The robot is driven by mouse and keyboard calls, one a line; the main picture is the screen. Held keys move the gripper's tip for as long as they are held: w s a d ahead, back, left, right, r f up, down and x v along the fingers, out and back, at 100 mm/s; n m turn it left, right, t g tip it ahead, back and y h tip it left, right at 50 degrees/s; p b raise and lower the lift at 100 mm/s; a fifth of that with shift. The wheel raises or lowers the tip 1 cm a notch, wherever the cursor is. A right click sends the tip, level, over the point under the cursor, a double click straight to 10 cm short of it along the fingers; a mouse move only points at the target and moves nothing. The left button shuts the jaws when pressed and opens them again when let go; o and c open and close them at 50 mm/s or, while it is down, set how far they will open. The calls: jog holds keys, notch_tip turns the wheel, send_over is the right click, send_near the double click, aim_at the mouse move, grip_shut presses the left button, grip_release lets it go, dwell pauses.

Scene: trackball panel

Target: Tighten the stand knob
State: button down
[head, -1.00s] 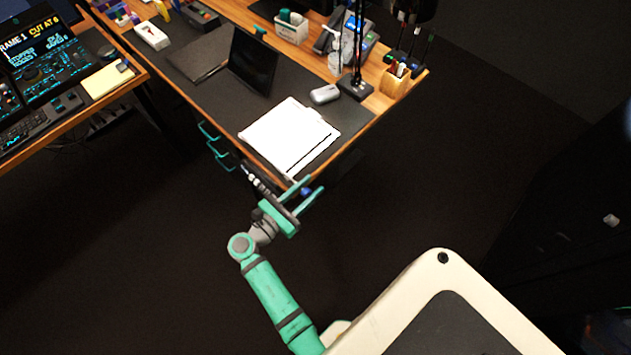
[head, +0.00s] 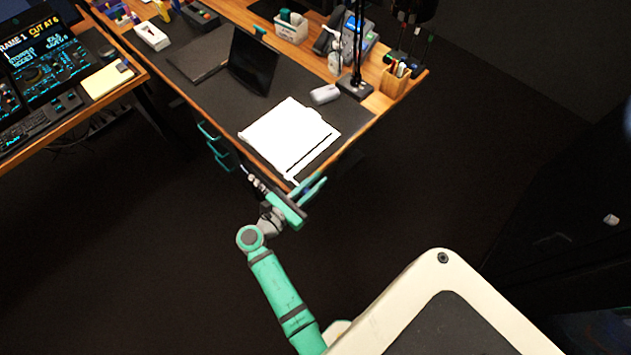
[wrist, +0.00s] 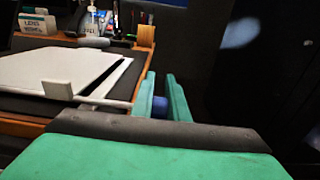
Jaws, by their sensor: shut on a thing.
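The stand knob (wrist: 160,107) is small and blue, between the fingers of my gripper (wrist: 161,92) in the wrist view, and mostly hidden by them. In the head view my teal gripper (head: 312,187) is at the near corner of the desk, with its fingers close together on the knob. The pale stand (head: 289,136) lies on the desk like a flat board with a dark line near its near edge. In the wrist view a thin pale bar (wrist: 106,101) runs from the stand's near edge toward my fingers.
The desk (head: 350,118) holds a laptop (head: 253,62), a white mouse (head: 325,94), a lamp base (head: 354,88) and a wooden pen holder (head: 395,78). Teal drawer handles (head: 211,131) stick out below its front edge. The floor right of the desk is clear.

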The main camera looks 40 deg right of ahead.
jog(key=shift+y, duration=0.3)
jog(key=f+y, duration=0.1)
jog(key=y, duration=0.2)
jog(key=f+y, duration=0.1)
jog(key=y, duration=0.2)
jog(key=f+y, duration=0.1)
jog(key=y, duration=0.3)
jog(key=shift+a+f+g, duration=0.25)
jog(key=shift+a+g, duration=0.05)
jog(key=shift+a, duration=0.05)
jog(key=c, duration=1.7)
grip_release()
